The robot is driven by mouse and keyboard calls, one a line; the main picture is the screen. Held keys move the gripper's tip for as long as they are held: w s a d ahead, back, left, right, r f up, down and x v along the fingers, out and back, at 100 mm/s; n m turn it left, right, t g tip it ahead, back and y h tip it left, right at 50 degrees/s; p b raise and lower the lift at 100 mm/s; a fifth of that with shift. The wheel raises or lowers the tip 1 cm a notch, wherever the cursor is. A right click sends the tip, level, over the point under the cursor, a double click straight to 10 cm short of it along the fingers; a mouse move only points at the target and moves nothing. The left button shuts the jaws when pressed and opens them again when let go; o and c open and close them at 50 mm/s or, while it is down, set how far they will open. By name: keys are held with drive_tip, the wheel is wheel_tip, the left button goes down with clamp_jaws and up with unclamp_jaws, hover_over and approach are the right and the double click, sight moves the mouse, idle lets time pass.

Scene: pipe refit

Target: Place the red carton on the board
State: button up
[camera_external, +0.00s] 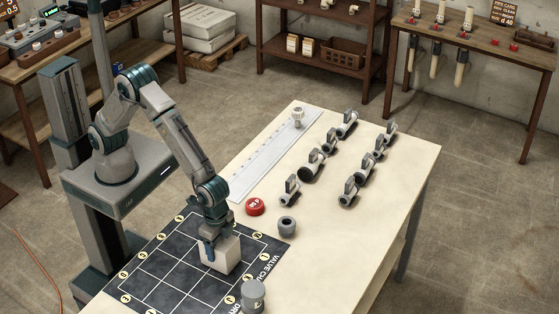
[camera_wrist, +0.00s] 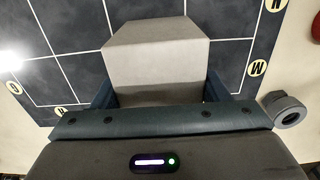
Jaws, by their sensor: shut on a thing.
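My gripper (camera_external: 213,246) points down over the dark gridded board (camera_external: 150,277) and is shut on a pale, off-white carton (camera_external: 221,255). In the wrist view the carton (camera_wrist: 157,52) sits between the two blue fingers, with the board (camera_wrist: 65,30) behind it. The carton looks upright, on or just above the board's right part; I cannot tell whether it touches. No face of it that I see is red. The board has white grid lines and lettered round marks along its edges.
A red round cap (camera_external: 255,207) and a grey ring (camera_external: 287,225) lie beyond the board. A grey cylinder (camera_external: 253,295) stands by its near right corner. Several pipe valves (camera_external: 312,167) and a white ruler-like strip (camera_external: 268,158) occupy the table's far part. The table's right side is clear.

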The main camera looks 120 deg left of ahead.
drive_tip(key=shift+f, duration=0.15)
drive_tip(key=o, duration=1.2)
wheel_tip(320, 180, up, 11)
drive_tip(key=shift+r+b, duration=0.2)
drive_tip(key=shift+b, duration=0.2)
drive_tip(key=s+a+r+t, duration=0.1)
drive_tip(key=s+a+r, duration=0.3)
drive_tip(key=s, duration=0.3)
drive_tip(key=s+a+r+t, duration=0.1)
drive_tip(key=s+a+r, duration=0.2)
drive_tip(key=s+r, duration=0.3)
drive_tip(key=shift+t, duration=0.5)
drive_tip(key=s+a+f, duration=0.1)
drive_tip(key=s, duration=0.4)
drive_tip(key=s+a+f, duration=0.1)
drive_tip(key=s, duration=0.4)
drive_tip(key=s+a+f, duration=0.1)
drive_tip(key=s, duration=0.4)
drive_tip(key=shift+s+a, duration=0.15)
drive_tip(key=shift+a, duration=0.15)
